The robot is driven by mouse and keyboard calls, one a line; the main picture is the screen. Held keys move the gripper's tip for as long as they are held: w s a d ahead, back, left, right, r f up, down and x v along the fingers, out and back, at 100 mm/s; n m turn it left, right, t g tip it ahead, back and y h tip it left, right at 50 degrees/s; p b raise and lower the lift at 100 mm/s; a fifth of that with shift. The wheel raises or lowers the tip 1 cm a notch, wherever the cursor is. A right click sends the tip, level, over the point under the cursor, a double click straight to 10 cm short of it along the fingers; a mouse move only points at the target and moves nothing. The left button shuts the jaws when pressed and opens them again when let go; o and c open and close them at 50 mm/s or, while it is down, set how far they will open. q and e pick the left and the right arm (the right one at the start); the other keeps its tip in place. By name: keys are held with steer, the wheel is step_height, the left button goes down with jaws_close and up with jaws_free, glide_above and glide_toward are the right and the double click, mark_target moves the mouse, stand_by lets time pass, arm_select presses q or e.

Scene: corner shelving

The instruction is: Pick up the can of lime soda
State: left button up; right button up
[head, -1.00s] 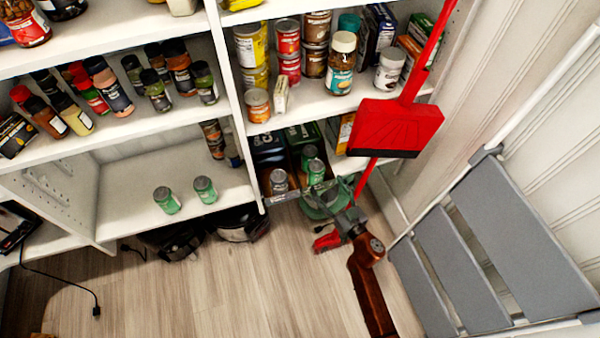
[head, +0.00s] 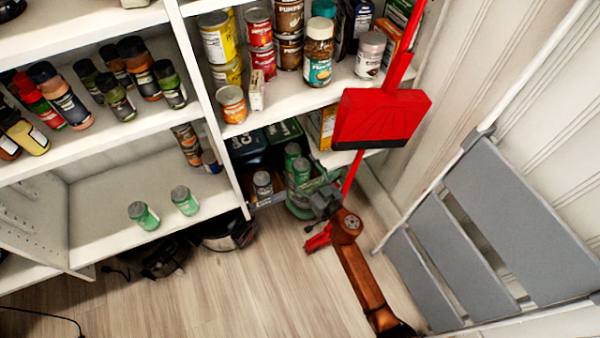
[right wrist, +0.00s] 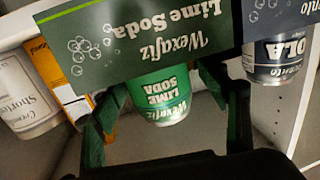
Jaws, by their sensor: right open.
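A green lime soda can (right wrist: 160,95) shows upside down in the right wrist view, in front of a dark box (right wrist: 125,45) lettered Lime Soda. In the head view, green cans (head: 301,170) stand in the low right shelf bay. My right gripper (head: 312,197) is open just in front of them. In the right wrist view, its green fingers lie on either side of the lime soda can, with visible gaps. Contact cannot be told. My left gripper is not in view.
A dark cola can (head: 262,183) stands left of the green cans, close to my right gripper. A red dustpan (head: 381,118) hangs above right of it. A grey step ladder (head: 520,230) stands at the right. Two green-labelled jars (head: 143,215) stand on the lower left shelf.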

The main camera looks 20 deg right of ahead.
steer(key=shift+c, duration=0.7)
steer(key=c, duration=1.5)
